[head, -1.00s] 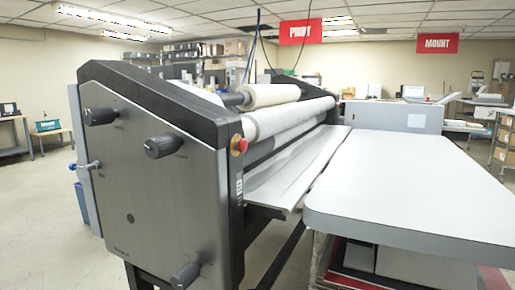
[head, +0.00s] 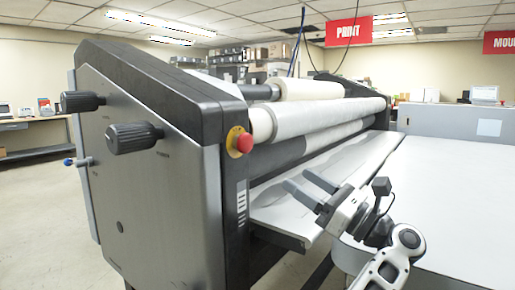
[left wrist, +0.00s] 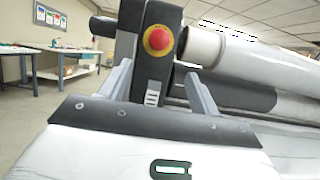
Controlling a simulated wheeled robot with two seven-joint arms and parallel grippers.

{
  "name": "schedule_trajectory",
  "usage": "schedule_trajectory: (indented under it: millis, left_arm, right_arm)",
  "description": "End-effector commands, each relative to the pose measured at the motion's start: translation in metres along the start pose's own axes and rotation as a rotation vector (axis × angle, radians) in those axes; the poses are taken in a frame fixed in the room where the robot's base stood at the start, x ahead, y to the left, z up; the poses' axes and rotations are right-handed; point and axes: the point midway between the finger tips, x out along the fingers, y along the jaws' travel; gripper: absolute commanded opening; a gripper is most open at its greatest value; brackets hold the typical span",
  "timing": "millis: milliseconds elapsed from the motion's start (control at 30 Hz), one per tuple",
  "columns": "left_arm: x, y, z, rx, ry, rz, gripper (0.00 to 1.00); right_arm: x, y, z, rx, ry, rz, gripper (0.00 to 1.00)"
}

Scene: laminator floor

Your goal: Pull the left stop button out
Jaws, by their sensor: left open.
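The left stop button (head: 240,142) is a red mushroom knob on a yellow base, on the dark front post at the left end of the laminator (head: 165,190). It also shows in the left wrist view (left wrist: 158,40), straight ahead and above the space between the fingers. My left gripper (head: 309,187) is open and empty, to the right of the button and lower in the head view, in front of the laminator's feed tray. In the left wrist view its two fingers (left wrist: 160,88) stand wide apart, with the button beyond them and untouched. My right gripper is not in view.
A white table (head: 460,190) stands at the right, below my left arm. The laminator's grey feed tray (head: 330,180) and white rollers (head: 320,117) lie behind the gripper. Black knobs (head: 133,137) stick out of the side panel. Open floor shows at the left.

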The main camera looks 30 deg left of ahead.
Motion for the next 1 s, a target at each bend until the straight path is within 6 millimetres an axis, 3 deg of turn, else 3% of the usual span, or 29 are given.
schedule_trajectory:
  millis: [400, 600, 800, 1000]
  left_arm:
    - [0.092, 0.001, 0.003, 0.004, -0.006, 0.004, 0.62]
    - [0.126, 0.0, 0.003, 0.005, -0.007, 0.001, 0.62]
    - [0.143, 0.0, 0.002, 0.004, -0.006, 0.0, 0.62]
    - [0.145, 0.0, 0.001, 0.004, -0.006, -0.001, 0.62]
  right_arm:
    - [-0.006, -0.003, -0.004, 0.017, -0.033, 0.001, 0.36]
    - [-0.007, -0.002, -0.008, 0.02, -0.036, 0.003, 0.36]
    - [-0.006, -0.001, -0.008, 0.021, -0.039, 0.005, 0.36]
    - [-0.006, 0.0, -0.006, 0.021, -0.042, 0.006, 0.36]
